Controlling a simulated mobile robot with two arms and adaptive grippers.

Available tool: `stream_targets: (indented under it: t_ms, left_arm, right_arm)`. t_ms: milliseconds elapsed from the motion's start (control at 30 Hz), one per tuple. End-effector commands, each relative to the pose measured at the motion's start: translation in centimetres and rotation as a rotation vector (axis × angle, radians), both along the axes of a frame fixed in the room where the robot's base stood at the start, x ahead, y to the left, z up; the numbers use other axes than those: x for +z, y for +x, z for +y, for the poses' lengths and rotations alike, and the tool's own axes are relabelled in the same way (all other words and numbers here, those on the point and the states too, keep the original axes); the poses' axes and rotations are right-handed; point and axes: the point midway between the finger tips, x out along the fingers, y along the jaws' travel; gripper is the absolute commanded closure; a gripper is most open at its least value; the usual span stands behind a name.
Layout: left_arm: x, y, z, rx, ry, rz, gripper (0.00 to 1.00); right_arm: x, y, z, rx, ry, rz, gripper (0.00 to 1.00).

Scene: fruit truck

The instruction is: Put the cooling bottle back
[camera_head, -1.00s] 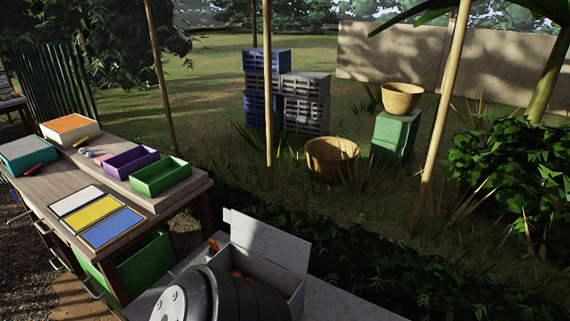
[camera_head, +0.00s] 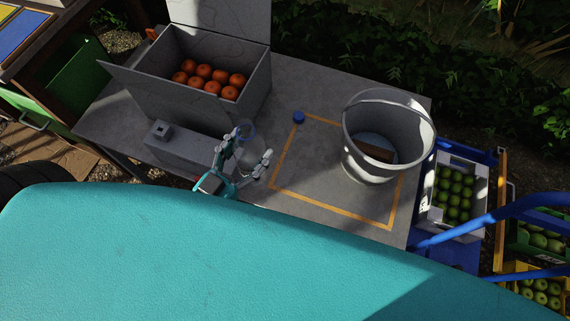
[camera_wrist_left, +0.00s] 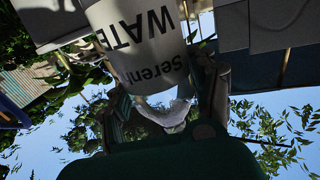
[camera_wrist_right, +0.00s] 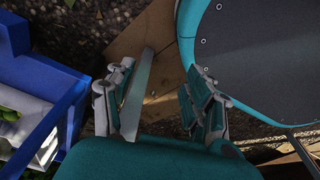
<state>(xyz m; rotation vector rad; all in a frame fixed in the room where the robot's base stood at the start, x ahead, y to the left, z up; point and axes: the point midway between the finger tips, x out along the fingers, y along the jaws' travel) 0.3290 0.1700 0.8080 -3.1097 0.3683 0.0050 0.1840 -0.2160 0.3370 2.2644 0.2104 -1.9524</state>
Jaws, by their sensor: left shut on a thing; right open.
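My left gripper (camera_head: 243,167) is shut on a clear bottle (camera_head: 247,134) at the near edge of the grey table (camera_head: 325,160). In the left wrist view, the bottle's pale label (camera_wrist_left: 147,40) reads "Seren…" and "WATE…", with the lettering upside down in the picture. Its clear part sits between the fingers (camera_wrist_left: 165,105). I cannot tell from the head view whether its base touches anything. A small blue cap-like piece (camera_head: 298,118) lies on the table, near the orange outline's corner. My right gripper (camera_wrist_right: 160,105) is open and empty, well below the table top or beside it.
A metal bucket (camera_head: 351,148) stands over the outline's right part. An open grey box (camera_head: 182,101) of oranges stands at the left. A small grey block (camera_head: 185,150) is left of my gripper. A crate of green fruit (camera_head: 474,207) sits right of the table. The outlined area's left half is clear.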

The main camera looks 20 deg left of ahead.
Motion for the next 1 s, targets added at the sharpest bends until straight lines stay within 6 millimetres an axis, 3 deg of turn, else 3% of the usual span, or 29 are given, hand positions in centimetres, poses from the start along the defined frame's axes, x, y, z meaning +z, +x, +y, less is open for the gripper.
stream_targets:
  t_ms: [33,100,233,433,800,1000]
  left_arm:
    - [-3.7,-0.5,0.0,-0.016,0.001,0.003,0.85]
    - [-5.7,-1.2,0.1,-0.032,-0.002,0.002,0.85]
    - [-7.9,-1.9,0.2,-0.052,-0.006,-0.001,0.85]
    - [-8.8,-1.3,0.0,-0.062,-0.010,-0.008,0.85]
    - [-9.4,7.9,-2.3,-0.061,-0.011,-0.010,0.85]
    - [-9.9,12.0,-3.3,-0.061,-0.010,-0.006,0.85]
  right_arm:
    - [-2.5,0.8,0.1,-0.001,0.001,-0.008,0.46]
    - [-3.2,1.6,0.3,-0.003,0.002,-0.013,0.46]
    - [-3.8,2.6,0.4,-0.004,0.002,-0.017,0.46]
    - [-3.6,3.3,0.5,-0.006,0.003,-0.022,0.46]
    - [-2.4,4.4,0.7,-0.008,0.005,-0.032,0.46]
    - [-1.8,4.9,0.8,-0.009,0.005,-0.036,0.46]
